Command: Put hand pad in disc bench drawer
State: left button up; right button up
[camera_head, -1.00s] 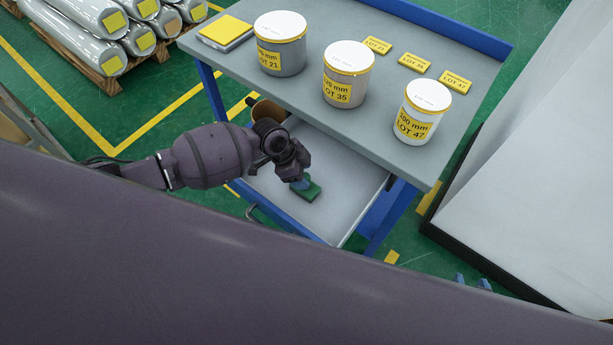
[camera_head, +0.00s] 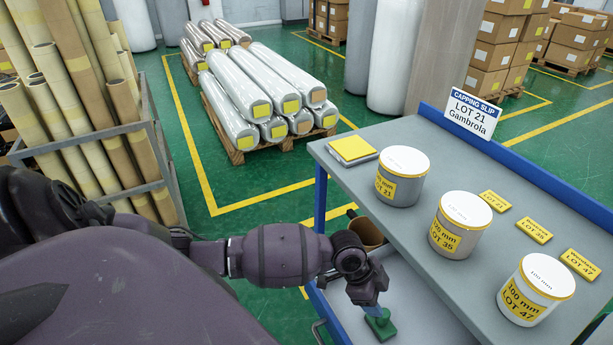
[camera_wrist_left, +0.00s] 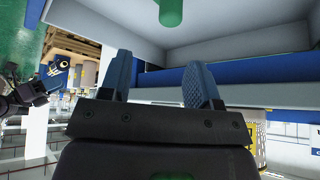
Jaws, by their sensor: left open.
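The green hand pad (camera_head: 383,326) lies in the light grey open drawer (camera_head: 420,318) under the bench top. My left gripper (camera_head: 369,306) reaches down into the drawer with its fingertips at the pad. In the left wrist view its two blue fingers (camera_wrist_left: 160,82) are apart with nothing between them. A rounded green part, seemingly of the pad, shows at the top edge there, beyond the fingertips. Whether the fingers touch the pad I cannot tell. A dark jointed part at the left of the wrist view may be my right arm; its jaws are not discernible.
The grey bench (camera_head: 365,190) carries lidded tubs marked LOT 21 (camera_head: 402,175), LOT 35 (camera_head: 460,224) and LOT 47 (camera_head: 535,290), yellow labels and a yellow-topped pad (camera_head: 353,150). A brown roll (camera_head: 366,231) is beside my left wrist. Wrapped rolls (camera_head: 255,90) lie on a pallet behind.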

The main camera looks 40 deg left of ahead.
pick_arm(q)
jog(key=s+a+n+t+y, duration=0.3)
jog(key=s+a+n+t, duration=0.1)
jog(key=s+a+n, duration=0.1)
jog(key=s+a+f+n+t+y, duration=0.1)
jog(key=s+a+n+t, duration=0.4)
jog(key=s, duration=0.5)
jog(key=n+y, duration=0.1)
jog(key=n, duration=0.1)
jog(key=shift+a+f+n+y, duration=0.25)
jog(key=shift+f+n+y, duration=0.05)
jog(key=shift+n+y, duration=0.1)
